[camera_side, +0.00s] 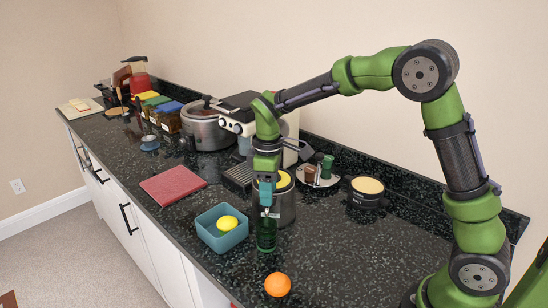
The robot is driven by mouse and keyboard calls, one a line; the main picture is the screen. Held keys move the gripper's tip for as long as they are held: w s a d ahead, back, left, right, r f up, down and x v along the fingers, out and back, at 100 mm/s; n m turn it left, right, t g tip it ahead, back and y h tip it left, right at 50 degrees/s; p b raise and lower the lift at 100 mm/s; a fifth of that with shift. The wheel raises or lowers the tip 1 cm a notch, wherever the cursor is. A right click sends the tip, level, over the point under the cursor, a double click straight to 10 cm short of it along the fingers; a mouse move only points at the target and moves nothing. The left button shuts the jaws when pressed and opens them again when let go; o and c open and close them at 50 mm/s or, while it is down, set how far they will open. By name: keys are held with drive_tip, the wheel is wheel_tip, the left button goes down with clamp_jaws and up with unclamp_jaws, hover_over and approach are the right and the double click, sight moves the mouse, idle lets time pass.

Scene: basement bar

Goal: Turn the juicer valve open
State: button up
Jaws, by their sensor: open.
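A silver cylinder with a yellow top (287,207), which looks like the juicer, stands on the dark counter, partly hidden behind my gripper. Its valve cannot be made out. My gripper (266,211) points down at the cylinder's front left side and is open. I cannot tell whether it touches the cylinder. A dark green glass or bottle (266,237) stands directly below my gripper, in front of the cylinder. The gap between the fingertips and the green piece is too small to judge.
A blue square bowl (209,238) with a yellow fruit sits to the left. An orange (277,284) lies near the front edge. A dark cup (367,193) and a small plate with cups (317,176) stand behind right. The counter's right front (350,250) is clear.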

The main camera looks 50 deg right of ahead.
clamp_jaws()
